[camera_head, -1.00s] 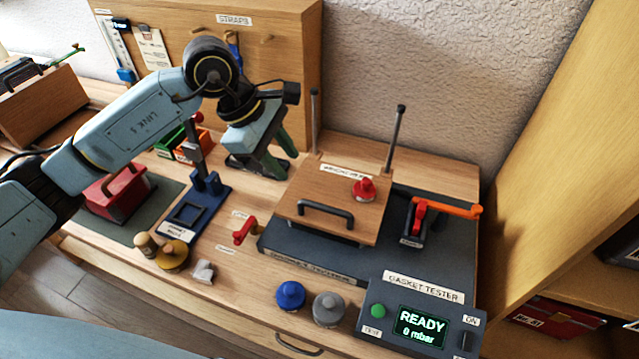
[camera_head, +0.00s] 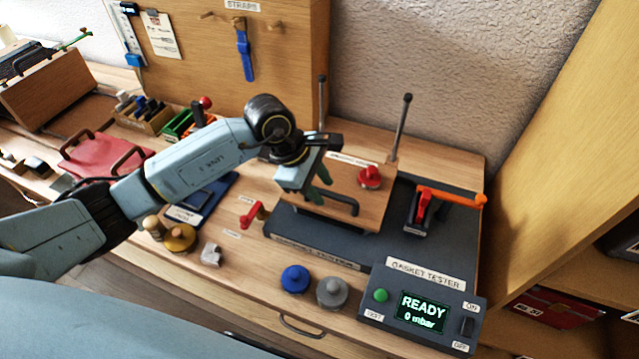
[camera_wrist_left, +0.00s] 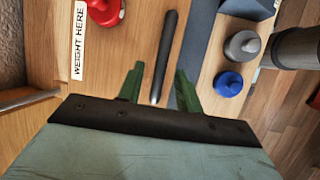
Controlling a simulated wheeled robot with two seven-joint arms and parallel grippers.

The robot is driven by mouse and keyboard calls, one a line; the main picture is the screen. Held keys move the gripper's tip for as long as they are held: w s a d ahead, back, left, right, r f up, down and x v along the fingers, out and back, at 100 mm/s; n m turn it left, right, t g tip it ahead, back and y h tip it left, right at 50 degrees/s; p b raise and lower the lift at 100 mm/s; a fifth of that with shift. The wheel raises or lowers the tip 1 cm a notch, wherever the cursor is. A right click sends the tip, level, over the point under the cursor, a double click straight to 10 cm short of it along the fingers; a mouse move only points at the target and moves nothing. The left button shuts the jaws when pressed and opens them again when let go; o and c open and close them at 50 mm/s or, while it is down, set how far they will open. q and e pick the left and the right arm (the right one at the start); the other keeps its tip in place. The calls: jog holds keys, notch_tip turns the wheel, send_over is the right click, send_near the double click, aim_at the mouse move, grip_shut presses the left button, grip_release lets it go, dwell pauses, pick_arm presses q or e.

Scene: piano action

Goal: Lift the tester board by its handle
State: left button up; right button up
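The tester board (camera_head: 376,208) is a wooden plate lying on the dark gasket tester base, with a red knob (camera_head: 370,177) on top. Its dark bar handle (camera_head: 345,207) is partly hidden by my left gripper (camera_head: 320,186) in the head view. In the left wrist view the handle (camera_wrist_left: 166,58) runs between the two green fingers of the left gripper (camera_wrist_left: 161,82), which are apart. The gripper is open above the handle; I cannot tell whether either finger touches it. My right gripper is in neither view.
Two upright rods (camera_head: 400,127) stand behind the board. An orange-handled clamp (camera_head: 425,207) is to its right. The control box (camera_head: 422,310) reads READY, 0 mbar. A blue knob (camera_head: 295,279) and a grey knob (camera_head: 332,292) stand in front. A red lever (camera_head: 252,214) is at left.

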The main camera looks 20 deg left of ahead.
pick_arm(q)
jog(key=shift+c, duration=1.3)
grip_shut()
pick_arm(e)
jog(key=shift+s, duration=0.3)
pick_arm(q)
notch_tip(320, 180, up, 14)
jog(key=p, duration=0.4)
jog(key=shift+p, duration=0.3)
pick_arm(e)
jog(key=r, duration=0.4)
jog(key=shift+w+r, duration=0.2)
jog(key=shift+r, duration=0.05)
